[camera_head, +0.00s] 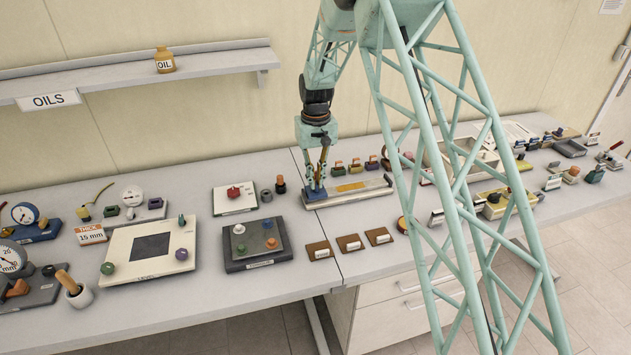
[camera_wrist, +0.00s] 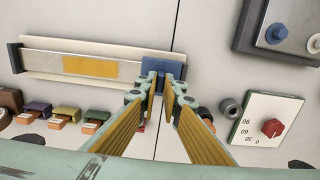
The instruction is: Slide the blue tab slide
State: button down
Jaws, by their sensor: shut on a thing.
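The blue tab slide (camera_wrist: 160,68) sits at one end of a pale rail track that has a yellow patch (camera_wrist: 90,67) along its middle. In the head view the blue tab (camera_head: 314,194) is at the left end of the track (camera_head: 375,190), and the yellow patch (camera_head: 351,187) lies to its right. My gripper (camera_wrist: 161,83) is shut on the blue tab, with its fingertips pointing down at it. It also shows in the head view (camera_head: 316,186), above the left end of the track. The fingers hide part of the tab.
A panel with a red knob (camera_head: 234,192) and a dark board with coloured knobs (camera_head: 258,242) stand left of the track. Small coloured blocks (camera_head: 355,166) stand behind it. Several brown tiles (camera_head: 348,243) lie in front. An open tray (camera_head: 470,152) is at the right.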

jog(key=c, duration=2.8)
grip_release()
jog(key=shift+s+a, duration=0.1)
jog(key=shift+a, duration=0.25)
jog(key=shift+d, duration=0.1)
jog(key=shift+r, duration=0.1)
jog(key=shift+r, duration=5.9)
